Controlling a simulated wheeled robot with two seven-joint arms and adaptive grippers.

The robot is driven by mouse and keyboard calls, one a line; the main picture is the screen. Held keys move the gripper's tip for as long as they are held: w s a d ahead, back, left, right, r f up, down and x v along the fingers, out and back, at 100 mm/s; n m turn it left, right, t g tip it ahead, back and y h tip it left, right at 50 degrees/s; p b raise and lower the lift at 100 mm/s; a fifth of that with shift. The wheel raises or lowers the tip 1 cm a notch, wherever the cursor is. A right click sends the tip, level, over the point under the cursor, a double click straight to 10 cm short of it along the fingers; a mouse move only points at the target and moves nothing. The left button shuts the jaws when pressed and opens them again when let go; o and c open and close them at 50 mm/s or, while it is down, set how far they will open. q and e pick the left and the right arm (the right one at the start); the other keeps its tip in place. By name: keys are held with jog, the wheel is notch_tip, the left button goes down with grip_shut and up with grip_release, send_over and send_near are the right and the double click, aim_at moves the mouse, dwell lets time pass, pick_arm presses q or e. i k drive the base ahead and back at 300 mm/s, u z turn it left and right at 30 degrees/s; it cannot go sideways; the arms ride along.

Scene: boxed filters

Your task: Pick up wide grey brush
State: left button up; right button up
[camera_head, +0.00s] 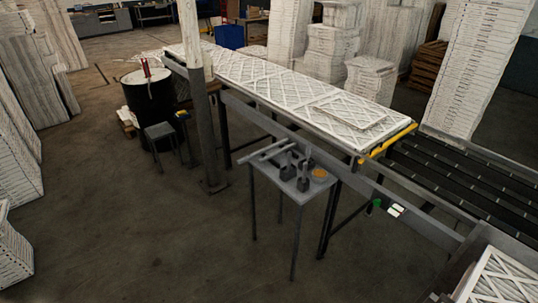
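A small grey side table (265,167) stands on thin legs near the middle of the view. Several dark grey tools lie or stand close together on it; one dark piece (288,172) is near the middle and another (303,184) is at the front edge. They are too small to tell which is the wide grey brush. A long grey bar-like item (272,150) lies at the table's back left. A round orange item (319,174) sits at its right. Neither of my grippers can be made out in the head view.
A long conveyor (245,75) with white lattice filters runs behind the table, with a dark roller section (465,180) at right. A steel post (203,130), a black drum (150,100) and a small stool (160,133) stand left. Open floor (130,230) lies in front and left.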

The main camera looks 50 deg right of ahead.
aim_at(288, 167)
jog(key=z, duration=0.7)
jog(key=i, duration=1.7)
jog(key=z, duration=1.1)
